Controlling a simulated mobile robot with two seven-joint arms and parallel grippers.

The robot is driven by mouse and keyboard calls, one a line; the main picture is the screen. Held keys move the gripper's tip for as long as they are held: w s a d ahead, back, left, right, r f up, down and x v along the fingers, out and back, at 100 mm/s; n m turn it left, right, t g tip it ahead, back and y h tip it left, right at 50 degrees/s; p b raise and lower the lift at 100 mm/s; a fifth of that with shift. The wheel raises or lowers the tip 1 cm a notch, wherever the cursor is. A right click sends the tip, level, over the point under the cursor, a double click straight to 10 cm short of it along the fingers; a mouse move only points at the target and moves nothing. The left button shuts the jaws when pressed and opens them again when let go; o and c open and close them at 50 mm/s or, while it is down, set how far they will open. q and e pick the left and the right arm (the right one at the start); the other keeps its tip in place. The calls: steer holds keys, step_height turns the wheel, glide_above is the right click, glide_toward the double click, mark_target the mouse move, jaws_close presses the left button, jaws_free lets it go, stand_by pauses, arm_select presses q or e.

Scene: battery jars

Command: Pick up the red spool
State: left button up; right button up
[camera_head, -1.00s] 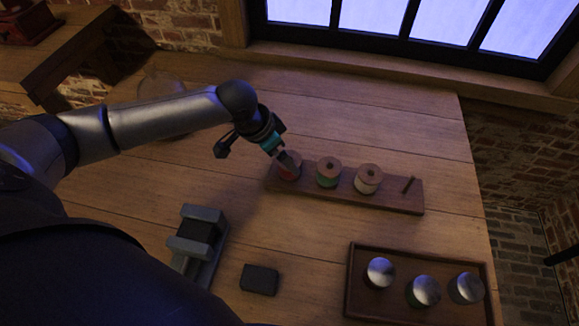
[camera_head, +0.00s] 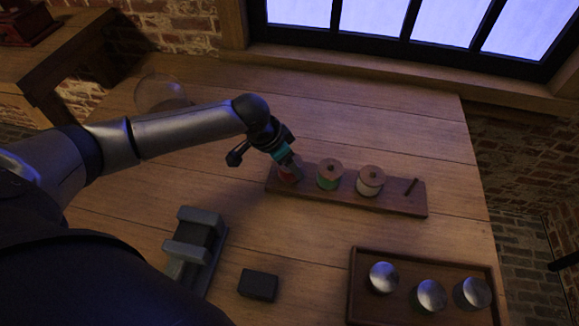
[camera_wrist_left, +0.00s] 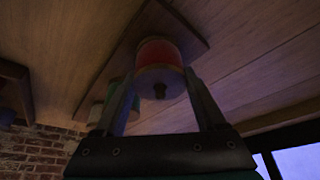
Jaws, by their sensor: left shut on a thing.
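The red spool (camera_head: 285,175) sits at the left end of a dark wooden rack (camera_head: 398,205), partly hidden by my gripper. My left gripper (camera_head: 293,169) is at the spool and shut on it. In the left wrist view the red spool (camera_wrist_left: 158,54) shows its red winding and wooden flange, with the fingers (camera_wrist_left: 158,84) on either side of it. The spool appears still at its rack place; I cannot tell whether it is lifted at all. My right gripper is not in view.
A green spool (camera_head: 329,181) and a white spool (camera_head: 370,187) stand on the rack, with a bare peg (camera_head: 411,187) at its right end. A grey fixture (camera_head: 190,251), a dark block (camera_head: 258,284) and a tray (camera_head: 350,287) of metal-lidded jars lie nearer. A clear dome (camera_head: 157,92) stands at back left.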

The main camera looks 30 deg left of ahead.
arm_select(q)
steer(key=c, duration=0.8)
steer(key=shift+o, duration=0.2)
